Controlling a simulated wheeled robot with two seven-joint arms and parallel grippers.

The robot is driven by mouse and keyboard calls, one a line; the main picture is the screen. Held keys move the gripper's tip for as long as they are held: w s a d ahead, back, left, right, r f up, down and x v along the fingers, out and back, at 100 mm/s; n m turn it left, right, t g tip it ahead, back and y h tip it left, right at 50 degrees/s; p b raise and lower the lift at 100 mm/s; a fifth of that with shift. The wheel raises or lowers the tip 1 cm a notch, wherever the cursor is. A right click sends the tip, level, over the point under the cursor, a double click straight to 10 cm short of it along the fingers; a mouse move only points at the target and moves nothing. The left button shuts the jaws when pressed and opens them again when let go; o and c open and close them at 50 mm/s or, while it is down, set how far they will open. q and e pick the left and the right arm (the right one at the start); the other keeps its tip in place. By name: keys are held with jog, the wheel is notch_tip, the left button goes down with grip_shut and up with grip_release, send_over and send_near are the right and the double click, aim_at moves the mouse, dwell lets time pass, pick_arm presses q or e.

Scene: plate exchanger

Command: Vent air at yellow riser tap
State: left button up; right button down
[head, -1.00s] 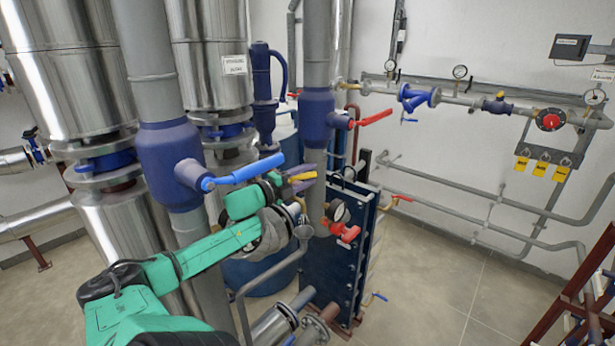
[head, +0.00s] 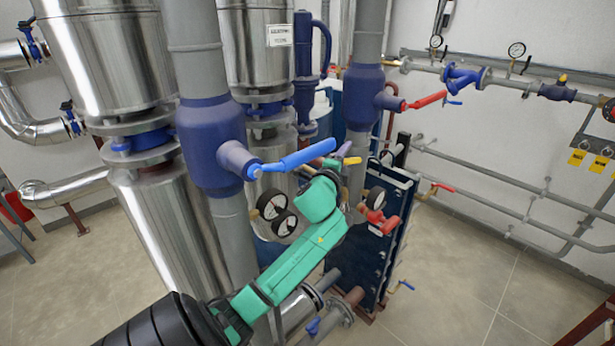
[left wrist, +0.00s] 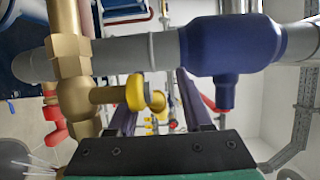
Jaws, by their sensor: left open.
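The yellow riser tap (head: 352,160) shows just past my left gripper (head: 344,154) in the head view, beside the grey riser (head: 369,40). In the left wrist view the yellow tap (left wrist: 135,92) sits on a brass fitting (left wrist: 70,65) on the grey pipe. My left gripper (left wrist: 158,108) is open, its dark purple fingers reaching past the black palm. The tap lies close to the left finger in that view. I cannot tell whether they touch. My arm hides part of the tap's fitting in the head view. My right gripper is not in view.
A blue-handled valve (head: 290,160) is close above my left arm. A red-handled valve (head: 415,102) is on the riser. Pressure gauges (head: 272,205) and a dark plate exchanger (head: 370,250) crowd the area below. Open floor (head: 470,270) lies at right.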

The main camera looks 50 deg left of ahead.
pick_arm(q)
jog(key=a+f+b+v, duration=0.1)
jog(key=b+v, duration=0.4)
jog(key=v, duration=1)
jog(key=s+d+f+n+g+h, duration=0.1)
jog(key=d+f+n+g, duration=0.1)
jog(key=f, duration=0.6)
jog(key=s+d+f+n+g+h+b, duration=0.1)
jog(key=f+n+g, duration=0.2)
jog(key=f, duration=0.6)
jog(key=s+d+f+n+g+h, duration=0.1)
jog(key=d+f+n+g+h, duration=0.1)
jog(key=f, duration=0.6)
jog(key=shift+s+d+f+g, duration=0.25)
jog(key=shift+d+f+g, duration=0.1)
jog(key=shift+g, duration=0.05)
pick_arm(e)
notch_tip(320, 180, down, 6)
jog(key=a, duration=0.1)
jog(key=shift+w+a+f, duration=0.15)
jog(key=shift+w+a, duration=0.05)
